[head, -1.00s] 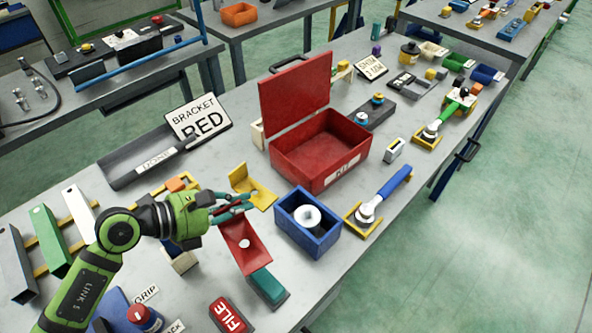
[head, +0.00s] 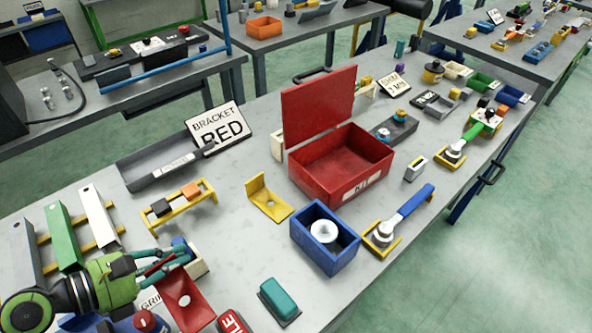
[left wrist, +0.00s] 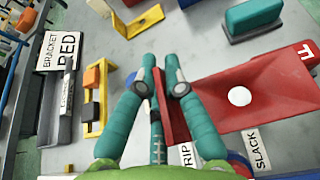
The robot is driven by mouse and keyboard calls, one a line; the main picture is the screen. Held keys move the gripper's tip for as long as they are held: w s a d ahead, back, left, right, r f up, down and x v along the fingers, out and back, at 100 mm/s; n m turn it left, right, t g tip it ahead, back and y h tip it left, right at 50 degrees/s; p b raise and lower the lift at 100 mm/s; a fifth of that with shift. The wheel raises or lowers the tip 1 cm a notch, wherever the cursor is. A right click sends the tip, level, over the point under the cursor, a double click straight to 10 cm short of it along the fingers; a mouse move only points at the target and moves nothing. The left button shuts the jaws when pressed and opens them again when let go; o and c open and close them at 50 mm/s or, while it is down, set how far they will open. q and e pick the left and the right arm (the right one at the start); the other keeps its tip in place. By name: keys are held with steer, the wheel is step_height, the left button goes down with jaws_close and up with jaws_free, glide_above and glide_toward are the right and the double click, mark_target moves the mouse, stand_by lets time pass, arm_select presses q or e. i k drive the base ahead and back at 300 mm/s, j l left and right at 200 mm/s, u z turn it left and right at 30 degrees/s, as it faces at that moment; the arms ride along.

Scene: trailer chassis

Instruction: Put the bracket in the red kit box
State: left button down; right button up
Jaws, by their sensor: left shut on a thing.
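A red bracket (head: 196,313) with a round hole is in my left gripper (head: 168,264), low in the head view at left. The left wrist view shows its upright flange pinched between the teal fingers (left wrist: 160,82), with the holed plate (left wrist: 280,92) stretching right. I cannot tell whether the bracket touches the table. The red kit box (head: 312,180) stands to the right and farther back with its lid (head: 318,103) raised; the visible inside looks empty. A yellow bracket (head: 268,200) lies on the table in front of the box. My right gripper is out of view.
A blue bin (head: 345,262) with a white ring stands in front of the kit box. A teal block (head: 279,296) lies right of the held bracket. A yellow rack (head: 180,208) and a sign reading "BRACKET RED" (head: 219,127) are behind.

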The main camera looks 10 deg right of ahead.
mark_target(353, 176)
steer(key=l+u, duration=0.35)
steer(key=l, duration=0.15)
steer(key=i+l+u, duration=0.1)
steer(key=l+u, duration=0.25)
steer(key=l, duration=0.15)
steer(key=l+u, duration=0.35)
steer(key=k+l, duration=0.1)
steer(key=l, duration=0.45)
steer(key=k+l+u, duration=0.1)
steer(key=l, duration=0.4)
steer(key=k+l, duration=0.1)
steer(key=l, duration=0.45)
steer(key=k+l, duration=0.1)
steer(key=l, duration=0.4)
steer(key=u, duration=0.05)
